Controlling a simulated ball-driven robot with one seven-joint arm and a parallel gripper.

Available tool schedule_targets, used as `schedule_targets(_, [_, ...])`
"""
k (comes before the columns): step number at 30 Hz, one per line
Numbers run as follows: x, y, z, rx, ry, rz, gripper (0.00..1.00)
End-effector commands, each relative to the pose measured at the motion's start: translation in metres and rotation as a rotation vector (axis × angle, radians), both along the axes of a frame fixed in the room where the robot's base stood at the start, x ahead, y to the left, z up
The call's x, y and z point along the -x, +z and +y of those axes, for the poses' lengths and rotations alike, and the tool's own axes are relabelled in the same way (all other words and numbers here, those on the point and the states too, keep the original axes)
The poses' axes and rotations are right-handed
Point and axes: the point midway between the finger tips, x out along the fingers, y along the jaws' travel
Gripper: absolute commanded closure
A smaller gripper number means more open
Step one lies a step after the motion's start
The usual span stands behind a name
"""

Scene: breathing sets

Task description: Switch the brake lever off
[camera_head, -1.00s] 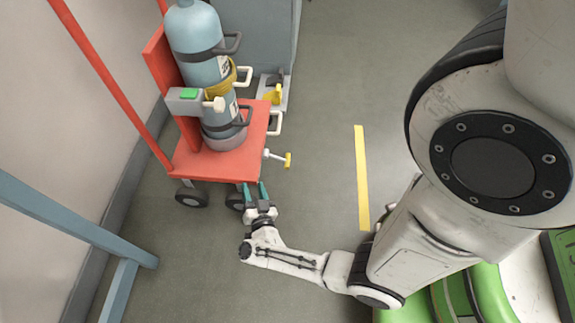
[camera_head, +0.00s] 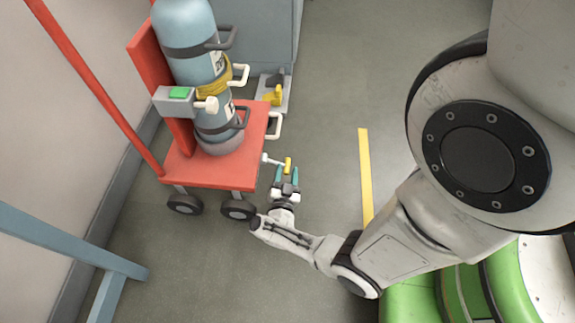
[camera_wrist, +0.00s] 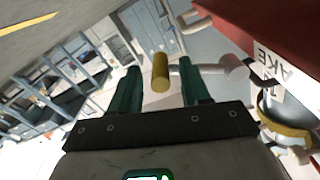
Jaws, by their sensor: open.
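The brake lever (camera_head: 288,163) is a white rod with a yellow grip, sticking out from the right side of the red cart (camera_head: 215,175). In the wrist view the yellow grip (camera_wrist: 160,72) shows between my two green fingertips, with the rod running right toward the cart. My gripper (camera_head: 287,172) is open, its fingers spread either side of the grip. I cannot tell whether either finger touches it. Part of a label reading "AKE" (camera_wrist: 278,66) shows beside the lever in the wrist view.
A blue gas cylinder (camera_head: 190,60) with a yellow band stands on the cart. A grey box with a green button (camera_head: 180,93) sits at its left. A blue rail (camera_head: 60,238) is at lower left. Open floor lies right of the lever, with a yellow stripe (camera_head: 365,175).

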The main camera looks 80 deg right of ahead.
Motion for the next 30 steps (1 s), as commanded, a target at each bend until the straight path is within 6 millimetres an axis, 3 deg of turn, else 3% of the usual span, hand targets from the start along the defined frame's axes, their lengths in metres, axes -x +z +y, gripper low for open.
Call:
schedule_targets(7, [-0.002,-0.001,-0.029,0.001,0.000,0.000,0.54])
schedule_targets(18, [-0.003,0.000,-0.034,0.000,0.001,0.000,0.54])
schedule_targets(30, [-0.003,0.000,-0.033,0.000,0.001,0.000,0.91])
